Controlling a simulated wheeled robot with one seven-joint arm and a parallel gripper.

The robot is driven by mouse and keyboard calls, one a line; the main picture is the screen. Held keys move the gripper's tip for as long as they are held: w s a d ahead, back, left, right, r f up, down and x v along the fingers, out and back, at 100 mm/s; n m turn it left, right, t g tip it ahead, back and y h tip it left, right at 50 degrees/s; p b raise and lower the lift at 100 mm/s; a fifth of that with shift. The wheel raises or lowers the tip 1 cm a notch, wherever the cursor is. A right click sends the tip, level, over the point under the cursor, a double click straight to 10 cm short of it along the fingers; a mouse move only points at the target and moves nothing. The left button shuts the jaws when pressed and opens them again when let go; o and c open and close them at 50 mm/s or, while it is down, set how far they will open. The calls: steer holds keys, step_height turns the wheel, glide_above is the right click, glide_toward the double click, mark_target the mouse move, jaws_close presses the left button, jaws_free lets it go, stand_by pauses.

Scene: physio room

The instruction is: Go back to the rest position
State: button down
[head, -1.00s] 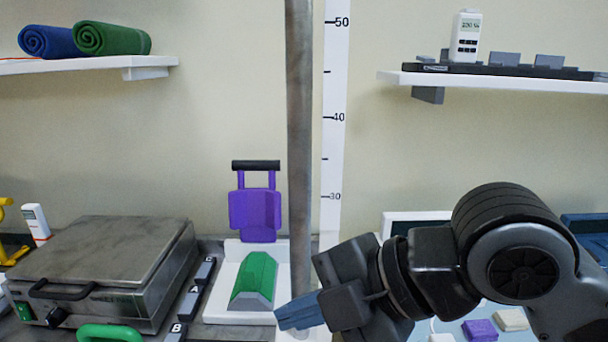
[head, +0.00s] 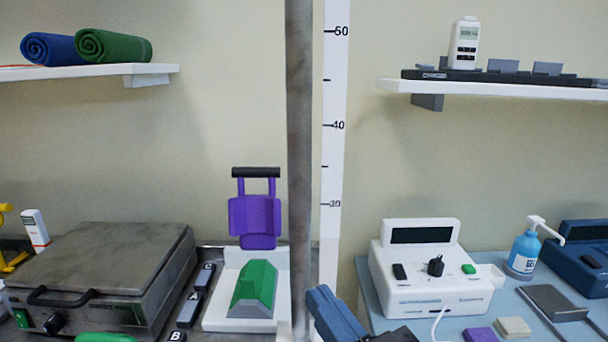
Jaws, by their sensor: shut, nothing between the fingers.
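My gripper (head: 318,298) shows at the bottom centre of the head view, just right of the metal pole. Its blue-grey fingers are closed together with nothing between them. Only the fingers and a dark part of the wrist show; the rest of my arm is below the picture's edge. The gripper is in front of the gap between the white tray with the green block and the white device, and it holds nothing.
A metal pole (head: 299,150) stands upright in the middle beside a white height scale (head: 334,110). A hotplate-like box (head: 105,262) stands left, the green block (head: 254,287) beside it. A white device (head: 430,275) and blue pump bottle (head: 523,252) stand right. Shelves hang above.

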steer(key=s+d+f+m+h, duration=0.75)
steer(key=s+d+f, duration=0.25)
steer(key=s+f, duration=0.35)
steer(key=s+d+f+n+g+h, duration=0.1)
steer(key=s+d, duration=0.3)
steer(key=s, duration=0.4)
steer(key=s+d+f+n+g, duration=0.1)
steer(key=s+d, duration=0.4)
steer(key=s, duration=0.4)
steer(key=shift+g+h, duration=0.3)
steer(key=shift+h, duration=0.05)
